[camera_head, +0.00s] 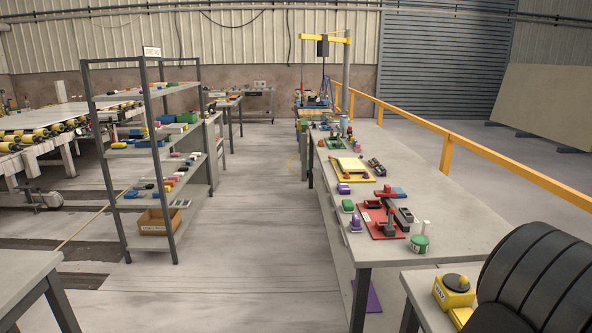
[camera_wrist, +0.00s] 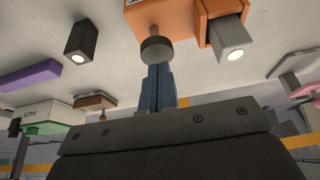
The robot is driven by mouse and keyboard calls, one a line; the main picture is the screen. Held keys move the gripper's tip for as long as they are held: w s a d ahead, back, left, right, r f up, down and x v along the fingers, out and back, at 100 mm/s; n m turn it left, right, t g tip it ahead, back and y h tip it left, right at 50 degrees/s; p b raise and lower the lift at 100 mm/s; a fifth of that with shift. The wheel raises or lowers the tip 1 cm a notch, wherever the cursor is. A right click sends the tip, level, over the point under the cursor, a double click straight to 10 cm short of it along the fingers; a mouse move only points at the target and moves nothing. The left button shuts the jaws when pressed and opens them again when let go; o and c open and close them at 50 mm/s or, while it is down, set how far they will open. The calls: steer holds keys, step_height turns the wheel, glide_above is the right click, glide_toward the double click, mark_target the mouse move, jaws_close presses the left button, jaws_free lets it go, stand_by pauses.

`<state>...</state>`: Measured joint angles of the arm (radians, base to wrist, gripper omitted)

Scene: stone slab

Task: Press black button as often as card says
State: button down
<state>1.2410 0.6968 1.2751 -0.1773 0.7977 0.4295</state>
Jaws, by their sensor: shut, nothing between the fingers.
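In the wrist view, my gripper (camera_wrist: 160,72) shows two blue fingers, shut and empty. Their tips are at or just below a dark round button (camera_wrist: 156,50) on an orange box (camera_wrist: 175,14); I cannot tell whether they touch it. A grey block with a bright white spot (camera_wrist: 231,40) sits at the box's right side. In the head view, a yellow box (camera_head: 450,297) with a black domed button (camera_head: 457,282) stands at the lower right. My gripper is not clear in the head view. I cannot make out a readable card with a count.
The wrist view shows a dark block with a white spot (camera_wrist: 82,40), a purple bar (camera_wrist: 30,75) and a white box (camera_wrist: 48,115). In the head view, a long grey bench (camera_head: 440,205) carries several small items, and a shelf rack (camera_head: 107,170) stands left across a clear floor.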

steer(key=shift+f, duration=1.7)
steer(key=shift+r, duration=1.95)
steer(key=shift+r, duration=0.1)
step_height(320, 180, up, 6)
steer(key=shift+f, duration=0.1)
steer(key=shift+f, duration=3.55)
